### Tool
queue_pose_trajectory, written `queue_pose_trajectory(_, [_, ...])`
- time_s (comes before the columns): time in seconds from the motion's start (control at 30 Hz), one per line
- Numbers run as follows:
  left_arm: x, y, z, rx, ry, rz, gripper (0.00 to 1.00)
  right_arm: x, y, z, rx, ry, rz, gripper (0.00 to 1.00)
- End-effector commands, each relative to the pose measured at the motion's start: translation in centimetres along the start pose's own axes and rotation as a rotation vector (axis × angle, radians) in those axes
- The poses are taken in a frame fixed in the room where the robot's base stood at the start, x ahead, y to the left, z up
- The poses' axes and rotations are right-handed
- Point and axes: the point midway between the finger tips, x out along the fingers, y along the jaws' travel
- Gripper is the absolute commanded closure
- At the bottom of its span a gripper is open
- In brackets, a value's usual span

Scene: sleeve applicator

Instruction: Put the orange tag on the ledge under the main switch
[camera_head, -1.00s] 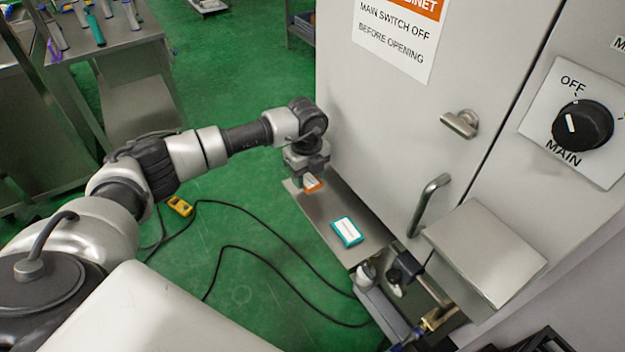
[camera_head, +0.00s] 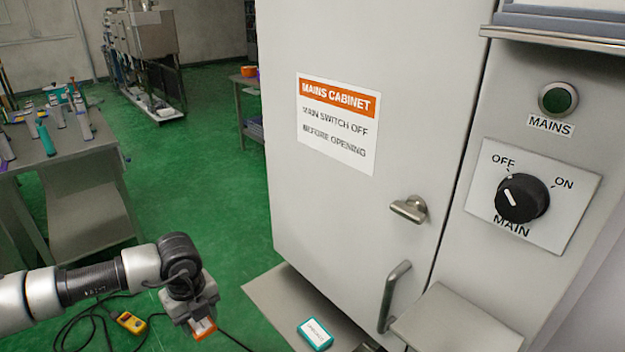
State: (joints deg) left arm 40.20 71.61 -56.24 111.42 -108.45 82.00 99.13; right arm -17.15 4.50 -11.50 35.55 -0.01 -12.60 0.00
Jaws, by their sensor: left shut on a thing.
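My left gripper (camera_head: 198,318) is shut on the orange tag (camera_head: 203,328), at the lower left of the view. The tag hangs under the fingers, partly hidden by them, in the air left of the low metal shelf. The main switch (camera_head: 522,198) is a black knob on a white plate at the right, its white mark pointing toward OFF. The ledge (camera_head: 458,325) under it is a bare grey metal plate at the bottom edge, partly cut off. My right gripper is not in view.
A teal-edged white tag (camera_head: 315,334) lies on the low metal shelf (camera_head: 278,300). A bar handle (camera_head: 393,296) stands out from the cabinet door (camera_head: 345,215) left of the ledge. A latch (camera_head: 409,208) sits above it. A yellow device (camera_head: 131,322) and black cable lie on the floor.

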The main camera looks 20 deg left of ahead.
Motion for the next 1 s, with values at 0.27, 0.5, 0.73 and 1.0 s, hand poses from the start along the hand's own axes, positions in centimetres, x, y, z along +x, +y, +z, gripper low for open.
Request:
queue_pose_trajectory(0.27, [-0.2,-0.3,-0.7,0.131,0.005,0.0,0.76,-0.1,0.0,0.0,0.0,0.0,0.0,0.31])
queue_pose_trajectory(0.5, [-0.7,-1.2,-2.6,0.553,0.015,0.003,0.76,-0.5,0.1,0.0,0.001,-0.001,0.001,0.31])
queue_pose_trajectory(0.73, [-1.3,-1.9,-4.6,0.996,0.026,0.002,0.76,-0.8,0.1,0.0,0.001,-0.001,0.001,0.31])
queue_pose_trajectory(1.0, [-2.1,-2.8,-6.8,1.516,0.034,-0.004,0.76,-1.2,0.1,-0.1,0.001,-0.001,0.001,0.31])
